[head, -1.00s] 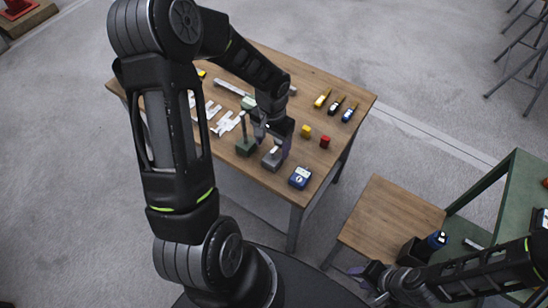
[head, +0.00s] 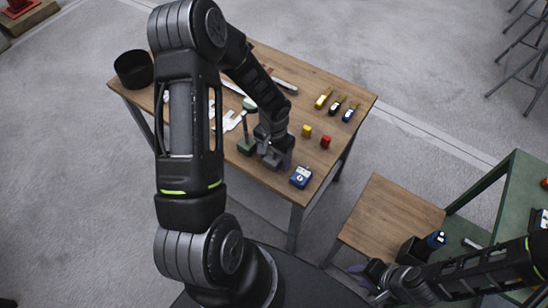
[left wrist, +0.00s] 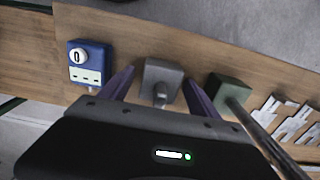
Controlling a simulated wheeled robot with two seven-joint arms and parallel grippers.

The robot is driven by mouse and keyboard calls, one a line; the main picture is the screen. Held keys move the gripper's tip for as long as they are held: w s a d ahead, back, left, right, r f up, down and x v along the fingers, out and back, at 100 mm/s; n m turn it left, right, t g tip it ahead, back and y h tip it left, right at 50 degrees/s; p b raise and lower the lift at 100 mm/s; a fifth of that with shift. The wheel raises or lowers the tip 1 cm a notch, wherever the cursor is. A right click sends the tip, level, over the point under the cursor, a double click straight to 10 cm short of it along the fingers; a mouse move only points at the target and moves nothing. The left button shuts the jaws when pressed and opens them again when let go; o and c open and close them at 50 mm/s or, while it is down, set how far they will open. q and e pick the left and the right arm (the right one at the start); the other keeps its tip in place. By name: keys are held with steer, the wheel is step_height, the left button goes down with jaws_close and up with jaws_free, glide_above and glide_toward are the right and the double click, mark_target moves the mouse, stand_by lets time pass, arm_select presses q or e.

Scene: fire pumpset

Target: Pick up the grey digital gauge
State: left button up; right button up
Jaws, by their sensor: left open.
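The grey digital gauge (left wrist: 163,76), a small block with a stub in front, stands on the wooden table in the left wrist view. It sits between the two spread purple fingers of my left gripper (left wrist: 158,92), with visible room beside it. In the head view my left gripper (head: 275,158) is low over the table's near edge and hides most of the gauge. I cannot tell how far the fingertips are above the tabletop. My right gripper (head: 368,283) is at the lower right, fingers apart and empty, away from this table.
A blue and white meter (head: 301,177) stands just right of the gauge. A green base with a post (head: 246,146) stands close on its left. Yellow (head: 307,131) and red (head: 325,142) blocks lie behind. White brackets (left wrist: 290,118) lie beyond the post.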

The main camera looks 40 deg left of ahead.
arm_select(q)
steer(key=shift+c, duration=0.3)
jaws_close()
stand_by(0.9)
